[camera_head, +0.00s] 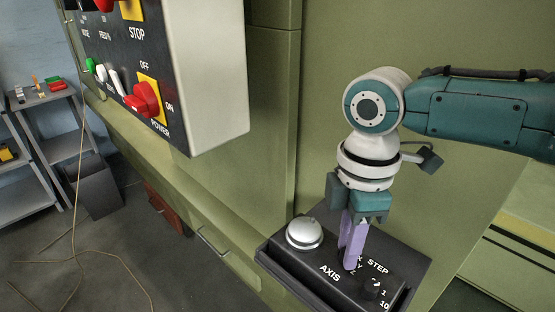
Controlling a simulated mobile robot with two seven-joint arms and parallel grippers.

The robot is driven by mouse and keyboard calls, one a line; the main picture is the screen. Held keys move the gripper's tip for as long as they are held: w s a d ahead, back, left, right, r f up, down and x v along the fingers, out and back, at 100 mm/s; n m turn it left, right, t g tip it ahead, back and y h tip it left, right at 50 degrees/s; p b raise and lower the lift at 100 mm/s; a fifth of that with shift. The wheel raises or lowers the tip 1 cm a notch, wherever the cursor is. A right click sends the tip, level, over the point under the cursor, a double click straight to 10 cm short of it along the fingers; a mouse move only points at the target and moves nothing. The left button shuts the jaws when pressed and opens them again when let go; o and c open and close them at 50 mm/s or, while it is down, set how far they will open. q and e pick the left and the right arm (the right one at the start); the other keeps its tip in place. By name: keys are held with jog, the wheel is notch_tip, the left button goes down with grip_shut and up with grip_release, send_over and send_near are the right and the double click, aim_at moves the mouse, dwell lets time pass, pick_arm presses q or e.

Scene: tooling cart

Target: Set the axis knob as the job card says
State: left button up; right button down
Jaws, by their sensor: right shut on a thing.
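A black control box (333,285) juts out at the lower right with the words AXIS and STEP on its top. My right gripper (349,262) points down at it from above, its purple fingers shut on the axis knob beside the AXIS label. The fingers hide the knob, so its pointer direction cannot be told. Letters, partly covered, show close to the right of the fingertips. A small dark step knob (372,287) stands on the box near the marks 1 and 10. No job card can be made out. My left gripper is not in view.
A silver dome-shaped wheel (304,233) stands on the box, left of my fingers. A large panel (160,80) with a red power switch (146,99) hangs at the upper left. Grey shelves (62,145) and a dark bin (92,186) are far left.

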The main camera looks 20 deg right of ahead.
jog(key=m+p, duration=0.3)
jog(key=m, duration=0.2)
jog(key=shift+r+m, duration=0.15)
jog(key=shift+m, duration=0.15)
jog(key=m+p, duration=0.1)
jog(key=m, duration=0.2)
jog(key=shift+p, duration=0.35)
jog(key=shift+m, duration=0.4)
jog(key=c, duration=0.7)
grip_release()
notch_tip(320, 180, up, 10)
jog(key=p, duration=0.1)
jog(key=shift+d, duration=0.25)
